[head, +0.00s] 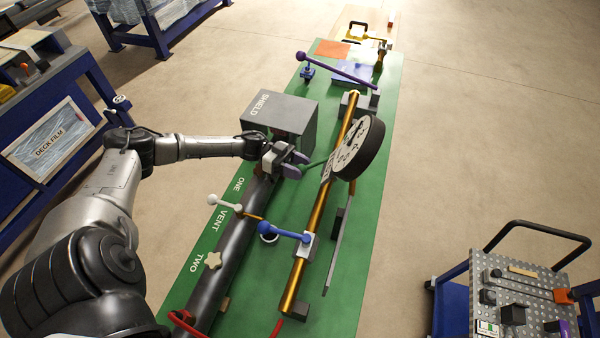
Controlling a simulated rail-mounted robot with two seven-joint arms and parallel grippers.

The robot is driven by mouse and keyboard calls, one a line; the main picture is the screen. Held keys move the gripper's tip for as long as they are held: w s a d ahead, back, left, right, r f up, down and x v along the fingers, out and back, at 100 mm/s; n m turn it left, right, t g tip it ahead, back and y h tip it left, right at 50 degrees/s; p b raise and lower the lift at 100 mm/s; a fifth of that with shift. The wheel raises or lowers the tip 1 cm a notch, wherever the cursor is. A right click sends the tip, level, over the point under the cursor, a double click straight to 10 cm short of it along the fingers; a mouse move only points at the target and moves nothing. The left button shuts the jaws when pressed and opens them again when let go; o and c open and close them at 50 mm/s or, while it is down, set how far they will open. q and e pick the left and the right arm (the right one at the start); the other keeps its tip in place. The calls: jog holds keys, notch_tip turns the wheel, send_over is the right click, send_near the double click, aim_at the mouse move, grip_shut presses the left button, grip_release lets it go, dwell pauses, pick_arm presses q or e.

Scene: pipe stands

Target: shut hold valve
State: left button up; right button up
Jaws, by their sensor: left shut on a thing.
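My left gripper (287,160) is beside the grey box marked SHIELD (293,112), at its lower front edge. It is shut on the end of a green lever (317,162) that runs right toward the gold pipe (322,200). The fingers hide the lever's end. No label reading HOLD can be made out. A blue lever (287,232) sits on the gold pipe nearer to me, and a white lever (225,204) is by the VENT label. My right gripper is not in view.
A large round gauge (362,148) stands just right of the green lever. A dark pipe (232,260) runs along the left of the green board (345,285). A purple lever (335,69) is farther back. A tool cart (520,285) stands at lower right.

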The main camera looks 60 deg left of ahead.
pick_arm(q)
jog(key=shift+d, duration=0.1)
dwell(0.3)
jog(key=o, duration=0.9)
jog(key=shift+c, duration=0.2)
jog(key=shift+o, duration=1.4)
jog(key=shift+d, duration=0.2)
jog(key=shift+o, duration=0.6)
jog(key=shift+a, duration=0.2)
